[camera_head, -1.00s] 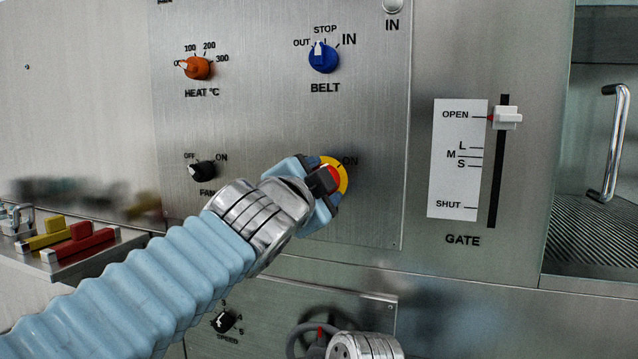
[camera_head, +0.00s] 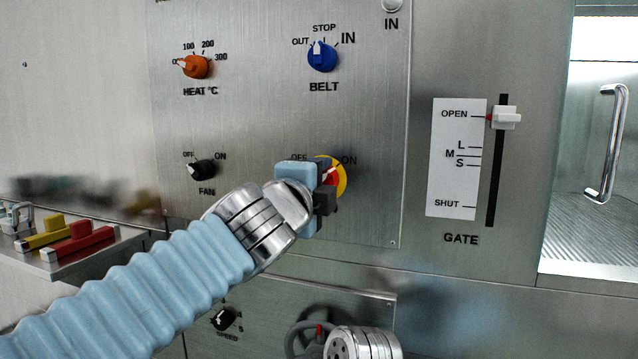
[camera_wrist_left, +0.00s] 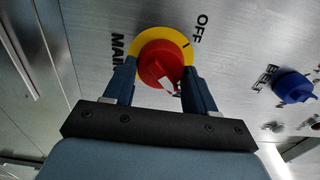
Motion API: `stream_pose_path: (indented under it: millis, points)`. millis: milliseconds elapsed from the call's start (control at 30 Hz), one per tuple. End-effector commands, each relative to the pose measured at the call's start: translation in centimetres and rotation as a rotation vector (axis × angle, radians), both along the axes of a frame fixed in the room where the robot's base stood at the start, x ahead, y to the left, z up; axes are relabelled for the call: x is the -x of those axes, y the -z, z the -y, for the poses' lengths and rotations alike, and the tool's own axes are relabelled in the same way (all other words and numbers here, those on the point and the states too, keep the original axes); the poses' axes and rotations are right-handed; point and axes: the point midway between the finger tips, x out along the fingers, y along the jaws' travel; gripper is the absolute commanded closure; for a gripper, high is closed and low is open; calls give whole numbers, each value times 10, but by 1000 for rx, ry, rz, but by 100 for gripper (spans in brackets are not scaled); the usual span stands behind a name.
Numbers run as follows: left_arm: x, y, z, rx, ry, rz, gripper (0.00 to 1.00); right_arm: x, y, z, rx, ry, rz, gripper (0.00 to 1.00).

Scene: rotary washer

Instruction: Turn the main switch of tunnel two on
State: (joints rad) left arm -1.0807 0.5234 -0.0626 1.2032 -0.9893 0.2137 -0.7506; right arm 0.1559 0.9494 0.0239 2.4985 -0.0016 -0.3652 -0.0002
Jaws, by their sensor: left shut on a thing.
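The main switch (camera_head: 341,181) is a red knob on a yellow disc with OFF and ON labels, low on the steel panel. It also shows in the left wrist view (camera_wrist_left: 155,64), where the white pointer (camera_wrist_left: 167,84) is turned away from OFF. My right gripper does not show clearly. No tunnel number is readable.
The chamber (camera_head: 600,130) at right is lit. A tray (camera_head: 100,255) with coloured handles stands left.

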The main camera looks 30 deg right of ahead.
Motion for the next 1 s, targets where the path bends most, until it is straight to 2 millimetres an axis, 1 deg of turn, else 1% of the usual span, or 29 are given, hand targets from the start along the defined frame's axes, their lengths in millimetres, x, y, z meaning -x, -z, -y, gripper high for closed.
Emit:
stream_pose_path:
  millis: [400,433,567,867,967,1000]
  points:
    - [0,1,1,-8,1,6,75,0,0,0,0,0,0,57]
    - [0,2,1,-8,1,6,41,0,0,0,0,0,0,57]
    - [0,1,1,-7,1,6,21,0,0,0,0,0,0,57]
    - [1,1,-1,-5,0,6,21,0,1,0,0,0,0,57]
    - [6,2,-7,-5,1,6,21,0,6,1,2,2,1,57]
    - [10,2,-12,-4,0,6,21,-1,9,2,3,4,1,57]
